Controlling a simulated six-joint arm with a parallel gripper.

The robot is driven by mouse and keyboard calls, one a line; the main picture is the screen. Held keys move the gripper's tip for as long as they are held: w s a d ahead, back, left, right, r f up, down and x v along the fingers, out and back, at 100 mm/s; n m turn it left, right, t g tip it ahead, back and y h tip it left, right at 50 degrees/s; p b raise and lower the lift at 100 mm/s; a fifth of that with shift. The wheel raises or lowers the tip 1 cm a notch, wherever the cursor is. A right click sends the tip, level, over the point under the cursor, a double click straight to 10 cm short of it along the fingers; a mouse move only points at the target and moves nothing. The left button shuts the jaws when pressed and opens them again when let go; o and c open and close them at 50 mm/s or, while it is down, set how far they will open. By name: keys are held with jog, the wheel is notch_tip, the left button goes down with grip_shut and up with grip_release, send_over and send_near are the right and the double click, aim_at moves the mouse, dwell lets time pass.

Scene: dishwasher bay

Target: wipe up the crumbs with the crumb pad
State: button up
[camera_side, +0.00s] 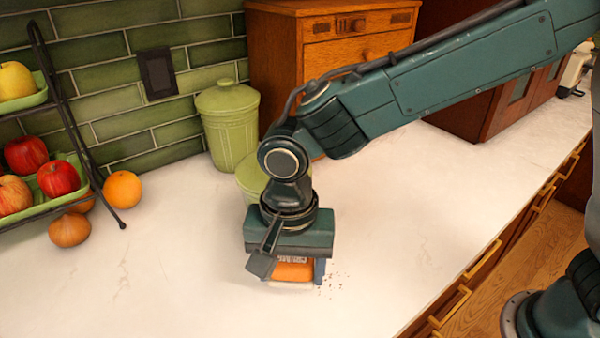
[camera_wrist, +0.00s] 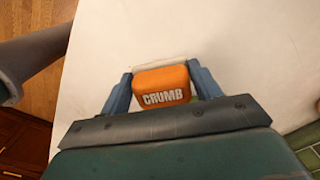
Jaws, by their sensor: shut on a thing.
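The crumb pad (camera_wrist: 163,87) is an orange block with a pale underside and the word CRUMB on it. My gripper (camera_side: 292,272) is shut on it, with one blue finger on each side; the gripper (camera_wrist: 163,90) also shows in the wrist view. In the side view the pad (camera_side: 294,271) is held low, at or just above the white counter; I cannot tell whether it touches. A small scatter of dark crumbs (camera_side: 335,279) lies on the counter just right of the pad. No crumbs can be made out in the wrist view.
The white counter (camera_side: 400,230) is clear in front and to the right. Green canisters (camera_side: 229,125) stand behind my gripper. A wooden drawer cabinet (camera_side: 345,50) is at the back.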

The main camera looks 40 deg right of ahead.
aim_at(292, 284)
jog(key=shift+f, duration=2)
jog(key=shift+d+f, duration=0.35)
jog(key=shift+f, duration=0.3)
jog(key=shift+d+f, duration=0.3)
jog(key=shift+f, duration=0.35)
jog(key=shift+c, duration=0.4)
jog(key=shift+d, duration=4.75)
jog(key=shift+a, duration=5.5)
jog(key=shift+w+d, duration=0.2)
jog(key=shift+w, duration=0.1)
jog(key=shift+d, duration=5.4)
jog(key=shift+a, duration=5.55)
jog(key=shift+r, duration=4.15)
